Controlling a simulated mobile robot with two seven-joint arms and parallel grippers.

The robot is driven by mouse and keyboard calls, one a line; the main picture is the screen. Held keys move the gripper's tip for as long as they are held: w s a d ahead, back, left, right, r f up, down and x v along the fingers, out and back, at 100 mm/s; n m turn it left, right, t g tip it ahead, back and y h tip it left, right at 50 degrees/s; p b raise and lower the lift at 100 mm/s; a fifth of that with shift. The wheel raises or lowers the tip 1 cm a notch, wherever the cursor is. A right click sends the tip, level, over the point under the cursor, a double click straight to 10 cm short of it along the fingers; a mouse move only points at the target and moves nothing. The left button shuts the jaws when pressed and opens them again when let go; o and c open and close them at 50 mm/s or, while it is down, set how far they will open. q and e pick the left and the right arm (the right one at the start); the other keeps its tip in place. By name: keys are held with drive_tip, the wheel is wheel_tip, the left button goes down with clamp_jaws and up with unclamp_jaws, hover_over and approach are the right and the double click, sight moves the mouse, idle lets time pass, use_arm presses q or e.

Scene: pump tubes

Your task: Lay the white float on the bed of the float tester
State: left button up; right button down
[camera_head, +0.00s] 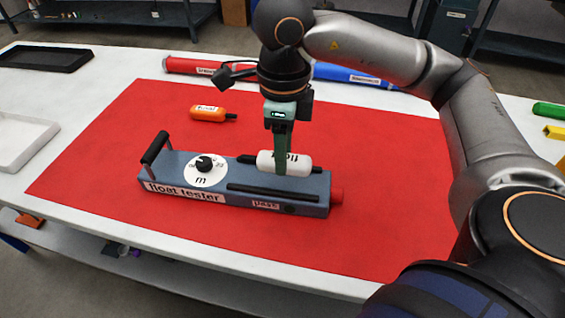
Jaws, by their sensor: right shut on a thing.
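The white float (300,163), a short cylinder with a dark stem at its left end, lies lengthwise over the bed of the blue-grey float tester (170,197). My right gripper (281,166) points straight down and is shut on the float around its middle. The float is level and at the bed, between the dark rails; I cannot tell whether it touches the bed. The tester has a black handle at its left end, a dial with a black knob, a "pass" label and a red end piece. My left gripper is not in view.
The tester stands on a red mat (110,150) on a white table. An orange float (208,113) lies behind it. A red tube (190,67) and a blue tube (350,75) lie along the back. A black tray (40,58) and a white tray (22,140) are at left.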

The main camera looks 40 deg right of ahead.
drive_tip(key=shift+w+d+f, duration=0.1)
drive_tip(key=shift+w+f, duration=0.15)
drive_tip(key=shift+f, duration=0.1)
drive_tip(key=shift+w+f, duration=0.1)
drive_tip(key=shift+f, duration=1.45)
drive_tip(key=shift+b, duration=0.3)
drive_tip(key=shift+f, duration=0.25)
drive_tip(key=shift+c, duration=2.1)
unclamp_jaws()
drive_tip(key=shift+r, duration=0.15)
